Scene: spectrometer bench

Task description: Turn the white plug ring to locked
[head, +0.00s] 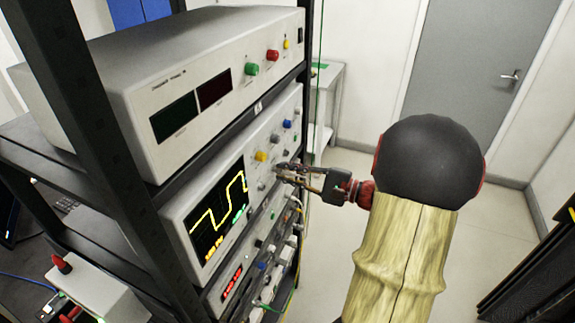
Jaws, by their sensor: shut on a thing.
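My gripper (283,173) reaches in from the right to the front panel of the middle instrument (245,150), the one with the yellow trace screen. Its fingers are closed on a small part at the panel, just right of the yellow knob. The white plug ring is mostly hidden by the fingers there; only a pale bit shows at the fingertips. Its turn angle cannot be read, nor any lock mark.
A grey instrument (160,80) with green, red and yellow plugs sits on the shelf above. A lower unit (232,277) with a red display and cables is below. Black rack posts (88,120) stand at left. The floor (350,180) to the right is open.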

